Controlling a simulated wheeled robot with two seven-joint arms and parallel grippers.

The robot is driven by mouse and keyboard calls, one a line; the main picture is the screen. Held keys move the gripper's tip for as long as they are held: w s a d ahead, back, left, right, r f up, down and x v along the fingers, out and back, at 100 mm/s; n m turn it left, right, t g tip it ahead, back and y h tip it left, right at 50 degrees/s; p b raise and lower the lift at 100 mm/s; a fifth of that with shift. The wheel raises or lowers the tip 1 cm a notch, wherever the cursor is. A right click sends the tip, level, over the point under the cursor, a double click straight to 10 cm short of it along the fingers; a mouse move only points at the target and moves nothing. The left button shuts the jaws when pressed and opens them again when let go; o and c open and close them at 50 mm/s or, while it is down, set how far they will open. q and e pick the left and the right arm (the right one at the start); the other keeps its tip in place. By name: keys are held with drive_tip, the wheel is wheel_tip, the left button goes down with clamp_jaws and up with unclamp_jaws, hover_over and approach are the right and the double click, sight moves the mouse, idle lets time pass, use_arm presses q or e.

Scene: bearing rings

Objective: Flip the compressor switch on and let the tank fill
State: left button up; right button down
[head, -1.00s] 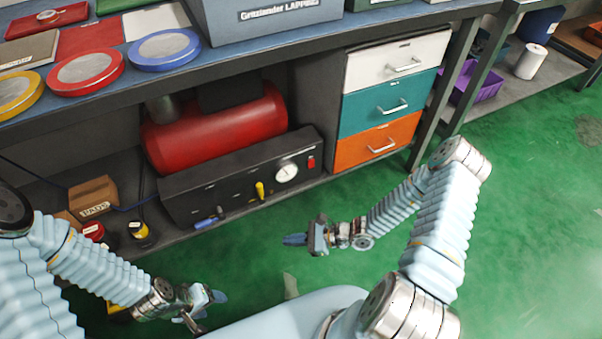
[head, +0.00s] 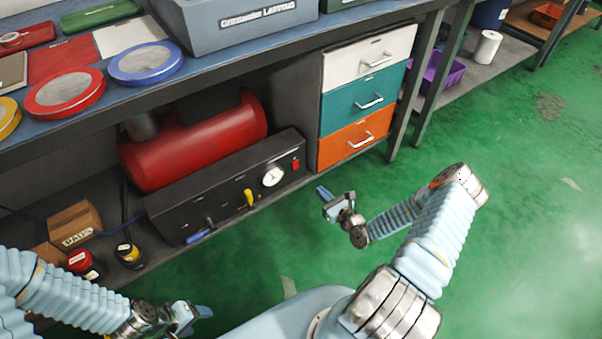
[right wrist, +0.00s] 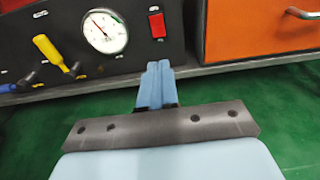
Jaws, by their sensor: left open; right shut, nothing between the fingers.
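The red compressor tank (head: 195,148) lies on the low shelf under the bench, behind a black control panel (head: 222,192). The panel carries a red switch (head: 296,164) at its right end, a round white gauge (head: 273,175), a yellow-handled valve (head: 248,197) and a blue-handled valve (head: 201,236). In the right wrist view the switch (right wrist: 157,25) is just beyond the fingertips, and the gauge needle points to the upper left. My right gripper (head: 323,193) is shut and empty, in front of the panel's right end, apart from it. My left gripper (head: 203,314) is open and empty, low at the front left.
Drawers (head: 362,100) in white, teal and orange stand right of the panel. A cardboard box (head: 75,225), a red-lidded jar (head: 82,262) and a yellow-labelled jar (head: 128,254) sit left on the shelf. Green floor (head: 540,200) is open on the right.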

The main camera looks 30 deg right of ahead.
sight(296, 168)
use_arm(q)
drive_tip(key=shift+w+a+f+b, duration=0.1)
drive_tip(key=shift+a+f+b, duration=0.05)
drive_tip(key=shift+f+b, duration=0.4)
use_arm(e)
drive_tip(key=w, duration=0.4)
drive_tip(key=w+f, duration=0.1)
drive_tip(key=w, duration=0.3)
drive_tip(key=w+a, duration=0.1)
drive_tip(key=w, duration=0.3)
drive_tip(key=shift+w+f, duration=0.25)
use_arm(q)
drive_tip(key=shift+f, duration=0.15)
use_arm(e)
drive_tip(key=shift+f, duration=0.1)
